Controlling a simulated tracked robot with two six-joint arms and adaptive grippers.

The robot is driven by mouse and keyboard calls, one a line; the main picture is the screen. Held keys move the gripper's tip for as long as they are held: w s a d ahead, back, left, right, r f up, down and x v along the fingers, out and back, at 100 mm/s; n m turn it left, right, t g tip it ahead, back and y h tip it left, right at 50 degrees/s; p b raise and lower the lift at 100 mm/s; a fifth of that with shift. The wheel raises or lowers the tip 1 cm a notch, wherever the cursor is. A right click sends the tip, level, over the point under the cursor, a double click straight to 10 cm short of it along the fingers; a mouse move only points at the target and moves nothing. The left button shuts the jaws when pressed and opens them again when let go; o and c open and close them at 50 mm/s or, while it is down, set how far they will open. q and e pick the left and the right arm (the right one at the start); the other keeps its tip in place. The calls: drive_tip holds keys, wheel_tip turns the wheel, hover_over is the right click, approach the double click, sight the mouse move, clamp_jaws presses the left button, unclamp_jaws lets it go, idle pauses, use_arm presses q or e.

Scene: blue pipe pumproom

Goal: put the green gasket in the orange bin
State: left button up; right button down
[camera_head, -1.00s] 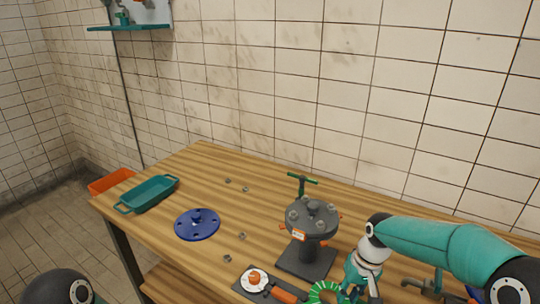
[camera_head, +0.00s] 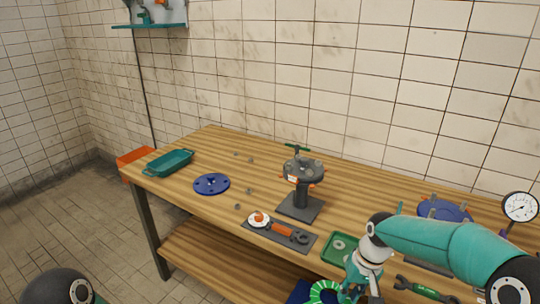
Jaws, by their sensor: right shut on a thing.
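The green gasket (camera_head: 325,291), a ring with pale marks, is at the bottom edge of the picture, partly cut off. My right gripper (camera_head: 346,294) is shut on its right side and holds it in front of the table's near edge. The fingertips are partly hidden. My left gripper is out of view; only a dark part of my left arm shows at the lower left.
The wooden table (camera_head: 215,205) bears a teal tray (camera_head: 170,164), a blue flange (camera_head: 212,184), a grey valve stand (camera_head: 301,190), a tool board (camera_head: 280,233), a green tray (camera_head: 340,248) and a gauge (camera_head: 520,207). Floor is clear at left.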

drive_tip(key=s+f, duration=0.4)
drive_tip(key=f, duration=0.1)
drive_tip(key=shift+s, duration=0.25)
drive_tip(key=shift+d, duration=0.1)
